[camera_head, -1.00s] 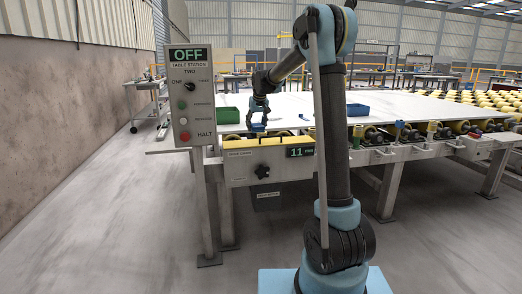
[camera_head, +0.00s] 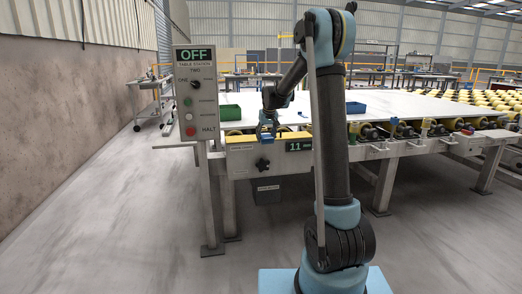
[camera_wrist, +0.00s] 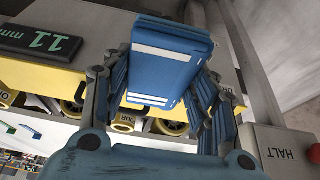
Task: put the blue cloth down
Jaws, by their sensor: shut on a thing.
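The blue cloth (camera_wrist: 172,50) is a folded, flat pad with white stripes, held between the two fingers in the wrist view. My gripper (camera_wrist: 168,85) is shut on it. In the head view my gripper (camera_head: 267,128) is at the table's front edge, above the panel with the knob, and the cloth there is too small to make out clearly. The pale stone slab (camera_head: 420,104) lies on the table behind my gripper.
A control post (camera_head: 195,95) reading OFF, with a red HALT button (camera_head: 190,131), stands close left of my gripper. The 11 mm display (camera_head: 299,146) and rollers (camera_wrist: 165,127) lie along the front edge.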

